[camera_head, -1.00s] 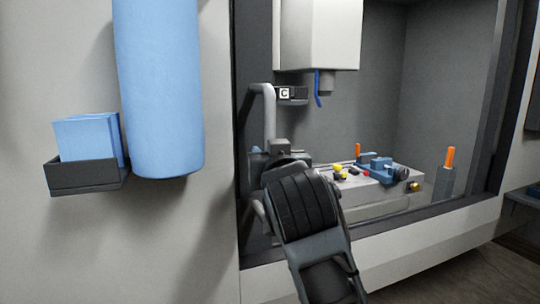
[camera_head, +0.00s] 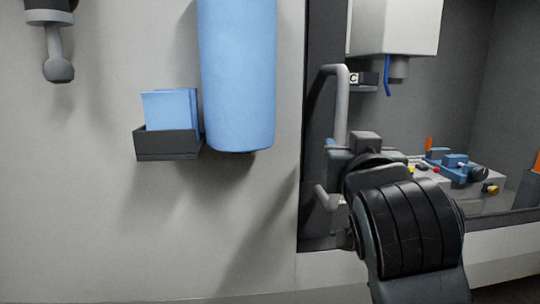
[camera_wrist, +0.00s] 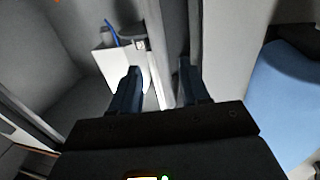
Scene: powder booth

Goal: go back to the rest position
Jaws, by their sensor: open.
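My gripper (camera_wrist: 159,68) shows in the wrist view with its two dark fingers apart. I see nothing clamped between them; a pale upright strip lies behind the gap. In the head view my arm reaches in from the lower right, and its wrist is in front of the bent grey handle (camera_head: 341,105) at the left edge of the booth opening. The fingers are hidden there, and I cannot tell whether the arm touches the handle.
A blue roll (camera_head: 238,80) hangs on the pale wall, left of the booth. A dark holder (camera_head: 166,145) with blue sheets (camera_head: 168,107) is beside it. Inside the booth are a white housing (camera_head: 395,25) and a blue fixture (camera_head: 455,163). The lower left wall is clear.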

